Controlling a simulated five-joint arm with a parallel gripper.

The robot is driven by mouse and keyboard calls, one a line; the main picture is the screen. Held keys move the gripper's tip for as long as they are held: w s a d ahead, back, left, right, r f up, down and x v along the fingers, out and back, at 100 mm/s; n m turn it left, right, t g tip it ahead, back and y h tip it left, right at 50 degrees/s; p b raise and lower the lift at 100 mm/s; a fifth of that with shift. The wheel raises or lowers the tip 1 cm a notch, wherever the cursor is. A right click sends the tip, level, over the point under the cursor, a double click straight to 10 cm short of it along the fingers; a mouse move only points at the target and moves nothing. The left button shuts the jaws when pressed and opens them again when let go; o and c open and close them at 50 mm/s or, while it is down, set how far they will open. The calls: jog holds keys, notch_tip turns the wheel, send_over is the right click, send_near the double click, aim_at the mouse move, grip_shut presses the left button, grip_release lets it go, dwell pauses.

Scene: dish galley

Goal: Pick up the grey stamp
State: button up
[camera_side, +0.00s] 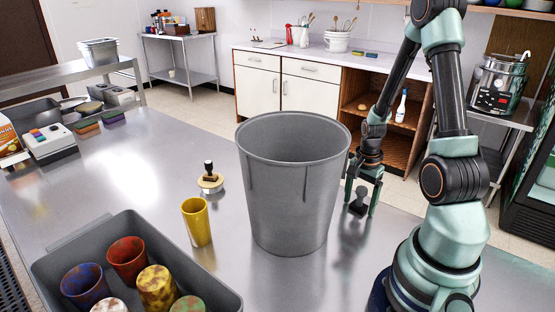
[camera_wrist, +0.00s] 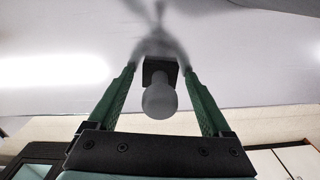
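The grey stamp (camera_side: 358,208) stands on the steel table, just right of the large grey bin. In the wrist view the grey stamp (camera_wrist: 159,98) shows a round grey knob and a dark square base. My gripper (camera_side: 359,207) points down over it, one finger on each side. In the wrist view my gripper (camera_wrist: 159,70) is open, with a gap between each finger and the stamp.
The tall grey bin (camera_side: 292,190) stands close to the left of my gripper. A yellow cup (camera_side: 197,222) and a black-handled stamp on a pale round base (camera_side: 210,183) stand left of the bin. A grey tub (camera_side: 70,245) holds several cups at front left.

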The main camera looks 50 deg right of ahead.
aim_at(362, 188)
grip_shut()
jog(key=shift+r, duration=0.1)
notch_tip(362, 188, up, 20)
dwell(0.8)
